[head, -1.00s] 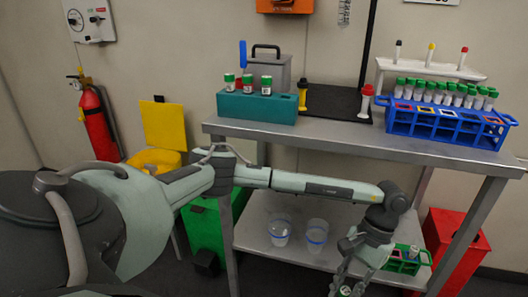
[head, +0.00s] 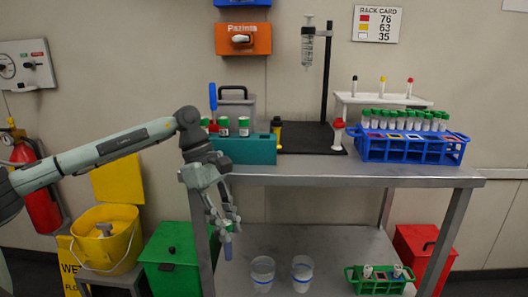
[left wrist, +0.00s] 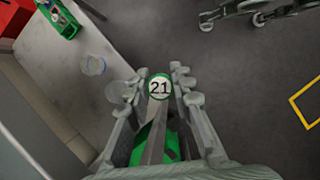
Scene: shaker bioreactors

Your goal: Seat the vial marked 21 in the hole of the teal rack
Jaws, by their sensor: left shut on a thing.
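My left gripper (head: 229,218) is shut on a vial (head: 228,246), which hangs below the fingers in front of the table's left end, lower than the tabletop. In the left wrist view the vial's cap, marked 21 (left wrist: 159,87), shows between the fingertips of my left gripper (left wrist: 159,80). The teal rack (head: 250,150) stands on the tabletop's left end, behind and above the gripper, with green-capped vials in it. My arm partly covers its left side, and its free hole cannot be made out. A grey-green jointed part (left wrist: 255,12), perhaps my right gripper, shows in the left wrist view.
A blue rack (head: 412,150) full of green-capped vials stands on the right. The lower shelf holds two clear cups (head: 263,273) and a small green rack (head: 380,285). The tabletop's front middle (head: 330,172) is clear.

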